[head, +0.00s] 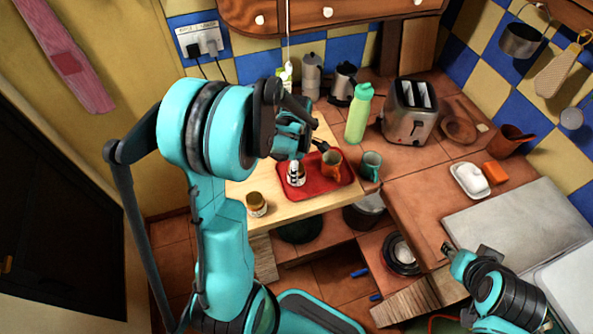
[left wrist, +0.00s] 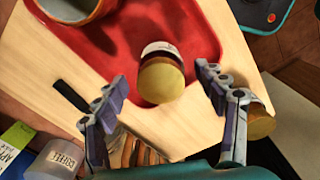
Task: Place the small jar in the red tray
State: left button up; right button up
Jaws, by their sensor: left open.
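A small jar (head: 296,175) with a pale label stands in the left part of the red tray (head: 318,191). In the left wrist view the jar (left wrist: 161,76) shows its gold lid, over the red tray (left wrist: 205,50). My left gripper (head: 308,148) is above the tray; in its wrist view the fingers are open, one on each side of the jar, with gaps visible. A second jar (head: 256,205) stands on the wooden board outside the tray, partly behind a finger in the wrist view (left wrist: 259,120). My right gripper (head: 448,256) is at the lower right, its jaws too small to judge.
An orange mug (head: 331,164) is in the tray and a teal mug (head: 371,165) stands right of it. A green bottle (head: 358,113) and a toaster (head: 410,112) stand behind. A coffee container (left wrist: 59,160) shows in the wrist view.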

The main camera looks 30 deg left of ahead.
pick_arm(q)
notch_tip(320, 180, up, 8)
jog(key=shift+f+p, duration=0.15)
jog(key=shift+p, duration=0.75)
jog(key=s+d+r+m+t, duration=0.3)
jog(key=s+d+r+m, duration=0.1)
jog(key=m, duration=0.7)
jog(key=s+d+r+m+t, duration=0.4)
jog(key=s+d+r+m, duration=0.1)
jog(key=m, duration=0.6)
jog(key=shift+s+d+r, duration=0.3)
jog(key=shift+s+d, duration=0.5)
jog(key=shift+d, duration=0.3)
notch_tip(320, 180, down, 7)
jog(key=b, duration=0.7)
jog(key=shift+f, duration=0.2)
